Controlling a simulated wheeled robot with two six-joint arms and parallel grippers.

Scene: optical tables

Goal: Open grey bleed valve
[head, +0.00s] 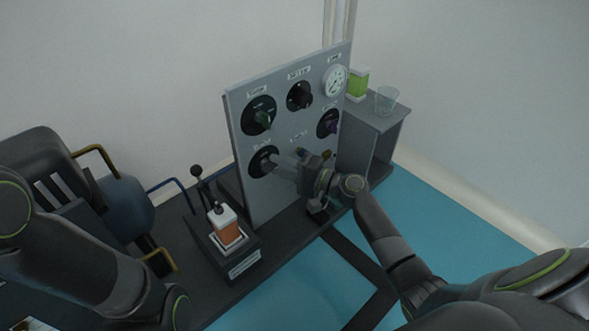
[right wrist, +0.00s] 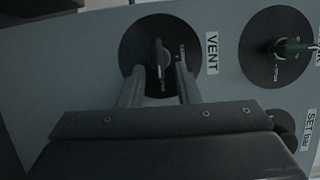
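The grey valve handle (right wrist: 160,58) sits on a round black dial (right wrist: 130,45) labelled VENT in the right wrist view. In the head view its black dial (head: 259,163) is at the lower left of the upright grey panel (head: 245,200). My right gripper (head: 276,158) reaches the dial from the right. In the right wrist view its fingers (right wrist: 160,75) are apart, one on each side of the handle, with a gap visible. Whether either finger touches the handle is unclear. My left arm is at the lower left of the head view; its gripper does not show.
The panel also has a green knob (head: 263,118), a dark knob (head: 301,95), a purple knob (head: 330,126) and a white gauge (head: 334,80). A lever box with an orange-and-white block (head: 226,228) stands to the left. A glass (head: 387,100) stands on a side cabinet.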

